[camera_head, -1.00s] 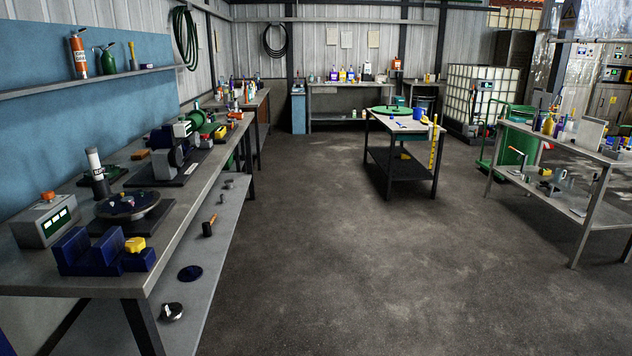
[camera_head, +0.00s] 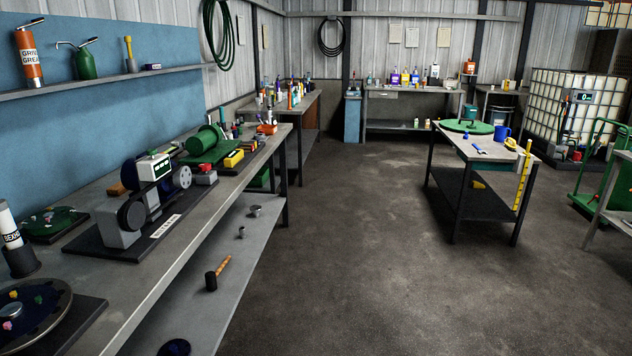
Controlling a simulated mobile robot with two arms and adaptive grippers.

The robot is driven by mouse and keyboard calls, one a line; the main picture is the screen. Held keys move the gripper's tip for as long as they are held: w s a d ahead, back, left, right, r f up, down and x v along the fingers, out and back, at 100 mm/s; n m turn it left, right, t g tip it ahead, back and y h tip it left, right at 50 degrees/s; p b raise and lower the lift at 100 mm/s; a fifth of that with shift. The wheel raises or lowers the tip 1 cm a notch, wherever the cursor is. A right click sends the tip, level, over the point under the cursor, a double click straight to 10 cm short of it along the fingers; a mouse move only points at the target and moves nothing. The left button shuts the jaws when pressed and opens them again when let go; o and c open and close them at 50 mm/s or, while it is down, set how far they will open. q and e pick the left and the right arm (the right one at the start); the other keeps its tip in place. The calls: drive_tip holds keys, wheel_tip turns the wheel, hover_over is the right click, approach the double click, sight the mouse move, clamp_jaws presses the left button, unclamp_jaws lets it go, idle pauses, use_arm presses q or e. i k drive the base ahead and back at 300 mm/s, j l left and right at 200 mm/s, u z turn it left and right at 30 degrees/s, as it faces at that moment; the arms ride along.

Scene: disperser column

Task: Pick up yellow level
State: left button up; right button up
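A long yellow bar that looks like the level (camera_head: 523,176) stands upright at the near right corner of the small work table (camera_head: 472,150), right of the middle of the view. Its lower end is near the table's leg, and its top reaches about the tabletop. I cannot tell whether it leans on the table or hangs from it. A round yellow item (camera_head: 511,144) is at the tabletop edge beside its top. Neither of my grippers is in view.
A long bench (camera_head: 165,260) with machines runs along the left, with a lower shelf holding a hammer (camera_head: 217,274). A green cart (camera_head: 603,180) stands at the right. The concrete floor (camera_head: 370,250) between bench and table is clear.

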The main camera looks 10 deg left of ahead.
sight(232, 159)
drive_tip(key=i+l+u, duration=0.3)
drive_tip(key=i+u, duration=0.2)
drive_tip(key=i, duration=0.15)
drive_tip(key=i+l+u, duration=0.45)
drive_tip(key=i+l, duration=0.25)
drive_tip(key=i, duration=0.1)
